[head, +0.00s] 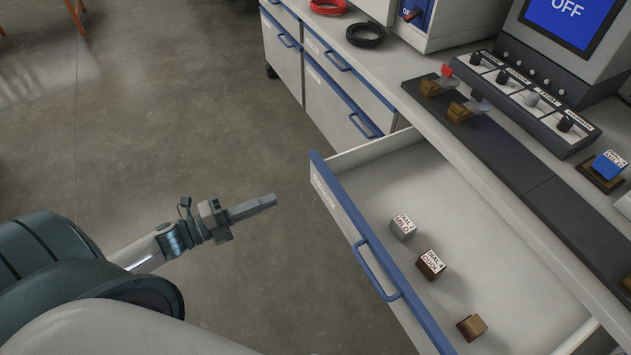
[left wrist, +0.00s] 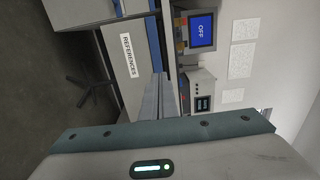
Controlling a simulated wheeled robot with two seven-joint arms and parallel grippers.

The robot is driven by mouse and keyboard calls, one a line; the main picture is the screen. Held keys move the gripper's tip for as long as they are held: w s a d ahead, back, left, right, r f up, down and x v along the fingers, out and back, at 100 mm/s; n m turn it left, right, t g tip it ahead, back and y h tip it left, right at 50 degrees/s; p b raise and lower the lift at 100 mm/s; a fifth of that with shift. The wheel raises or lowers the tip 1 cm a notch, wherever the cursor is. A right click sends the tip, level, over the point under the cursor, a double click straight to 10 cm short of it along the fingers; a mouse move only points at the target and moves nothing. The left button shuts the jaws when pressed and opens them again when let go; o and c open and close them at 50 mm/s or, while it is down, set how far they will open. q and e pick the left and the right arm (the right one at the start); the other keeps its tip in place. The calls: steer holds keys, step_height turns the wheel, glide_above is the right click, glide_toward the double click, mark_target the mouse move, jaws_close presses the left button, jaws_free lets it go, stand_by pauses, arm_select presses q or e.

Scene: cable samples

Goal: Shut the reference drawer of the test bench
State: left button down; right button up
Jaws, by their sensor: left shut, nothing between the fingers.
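The reference drawer (head: 440,200) of the test bench stands pulled open in the head view. Its front has a blue top edge and a blue bar handle (head: 375,270). Several small labelled blocks lie inside, among them a grey one (head: 402,228) and a brown one (head: 431,264). In the left wrist view the drawer front shows a white "REFERENCES" label (left wrist: 129,55). My left gripper (head: 272,200) is shut and empty, over the floor to the left of the drawer front, apart from it. Its fingers (left wrist: 160,97) point toward the bench in the wrist view. My right gripper is not in view.
The bench top (head: 430,75) carries a dark strip with samples, a knob panel (head: 525,95) and a screen reading OFF (head: 567,12). Other drawers with blue handles (head: 340,95) are shut beyond the open one.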

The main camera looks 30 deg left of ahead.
mark_target(328, 177)
arm_select(q)
steer(key=shift+w+d, duration=0.15)
